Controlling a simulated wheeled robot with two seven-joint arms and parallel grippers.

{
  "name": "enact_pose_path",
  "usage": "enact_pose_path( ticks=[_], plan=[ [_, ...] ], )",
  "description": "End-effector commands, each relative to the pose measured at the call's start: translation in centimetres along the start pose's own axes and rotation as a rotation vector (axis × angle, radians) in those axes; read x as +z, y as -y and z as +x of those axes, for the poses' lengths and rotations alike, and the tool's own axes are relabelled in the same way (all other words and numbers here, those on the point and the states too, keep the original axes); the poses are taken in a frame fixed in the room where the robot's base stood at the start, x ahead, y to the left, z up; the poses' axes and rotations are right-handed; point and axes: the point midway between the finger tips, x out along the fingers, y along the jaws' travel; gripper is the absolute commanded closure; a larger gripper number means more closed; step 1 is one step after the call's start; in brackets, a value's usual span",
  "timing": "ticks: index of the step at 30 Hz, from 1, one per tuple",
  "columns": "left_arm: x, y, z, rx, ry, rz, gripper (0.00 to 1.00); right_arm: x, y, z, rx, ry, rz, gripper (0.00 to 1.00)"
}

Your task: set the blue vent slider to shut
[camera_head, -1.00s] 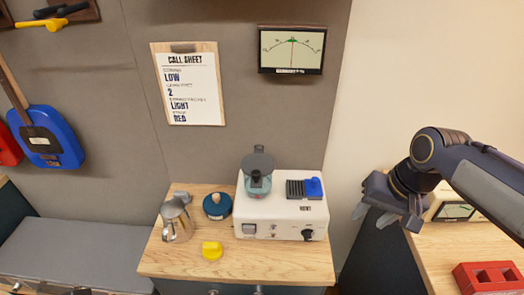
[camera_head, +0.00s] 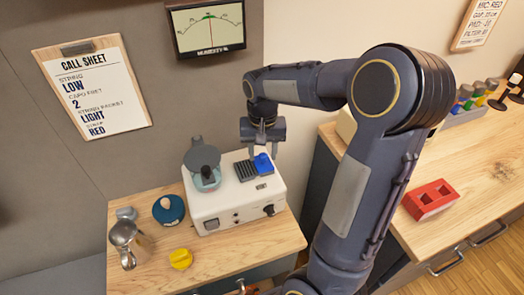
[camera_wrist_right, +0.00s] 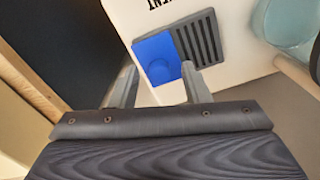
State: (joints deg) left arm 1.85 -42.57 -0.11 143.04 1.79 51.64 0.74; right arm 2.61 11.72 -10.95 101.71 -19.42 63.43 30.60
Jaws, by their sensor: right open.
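The white unit (camera_head: 225,205) stands on the small wooden cabinet and carries a dark slatted vent (camera_head: 246,170). The blue vent slider (camera_head: 263,162) sits beside the slats, on their right in the head view, and several slats show uncovered. My right gripper (camera_head: 264,149) is at the slider, pointing down. In the right wrist view, the open fingers (camera_wrist_right: 159,68) are on either side of the blue slider (camera_wrist_right: 157,56), with the slats (camera_wrist_right: 198,38) just to its right. I cannot tell whether a finger touches the slider. My left gripper is out of view.
A glass vessel with a dark lid (camera_head: 205,165) stands on the unit, left of the vent. A metal pitcher (camera_head: 130,245), a blue round container (camera_head: 168,209) and a yellow knob-like piece (camera_head: 181,258) are nearby.

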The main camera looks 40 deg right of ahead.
Motion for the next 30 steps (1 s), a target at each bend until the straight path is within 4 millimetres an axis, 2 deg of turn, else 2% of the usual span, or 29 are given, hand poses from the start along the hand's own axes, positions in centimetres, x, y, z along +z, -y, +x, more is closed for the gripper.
enact_pose_path(
  ticks=[8, 18, 25, 30],
  plan=[
    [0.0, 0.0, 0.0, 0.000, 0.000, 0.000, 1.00, 0.0, 0.0, 0.2, -0.001, -0.001, 0.000, 0.57],
    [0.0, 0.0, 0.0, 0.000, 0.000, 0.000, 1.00, 0.0, 0.0, 0.2, -0.001, 0.000, 0.000, 1.00],
    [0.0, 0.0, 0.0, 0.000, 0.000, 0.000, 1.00, 0.0, 0.2, 0.2, -0.001, 0.000, -0.001, 1.00],
    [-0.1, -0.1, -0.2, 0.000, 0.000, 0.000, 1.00, 0.9, 2.8, 0.1, -0.001, 0.000, -0.006, 1.00]
  ],
)
